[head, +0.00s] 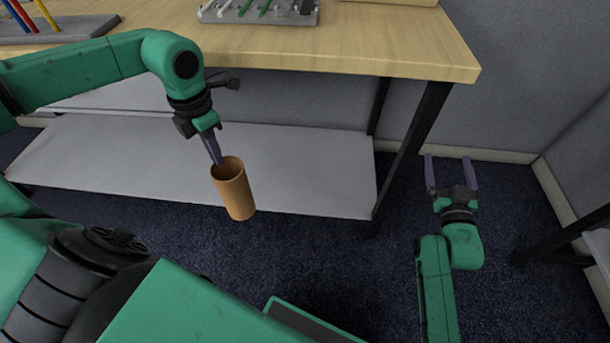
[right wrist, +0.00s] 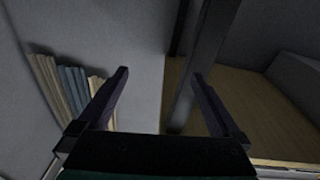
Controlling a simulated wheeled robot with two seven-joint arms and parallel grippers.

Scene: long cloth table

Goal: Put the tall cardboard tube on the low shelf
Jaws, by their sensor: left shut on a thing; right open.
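The tall cardboard tube (head: 236,192) is brown-orange with an open top, and it is slightly tilted in the head view. My left gripper (head: 217,158) is shut on its upper rim and holds it in front of the low shelf's front edge. The low shelf (head: 300,172) is a light grey board under the wooden table, with its visible part bare. The tube's lower end overlaps the carpet in the picture. My right gripper (head: 451,172) is open and empty, right of the table leg; its fingers also show in the right wrist view (right wrist: 160,100).
A dark table leg (head: 410,150) stands between my grippers. Books (right wrist: 70,85) show in the right wrist view. Dark carpet (head: 320,250) is open in front.

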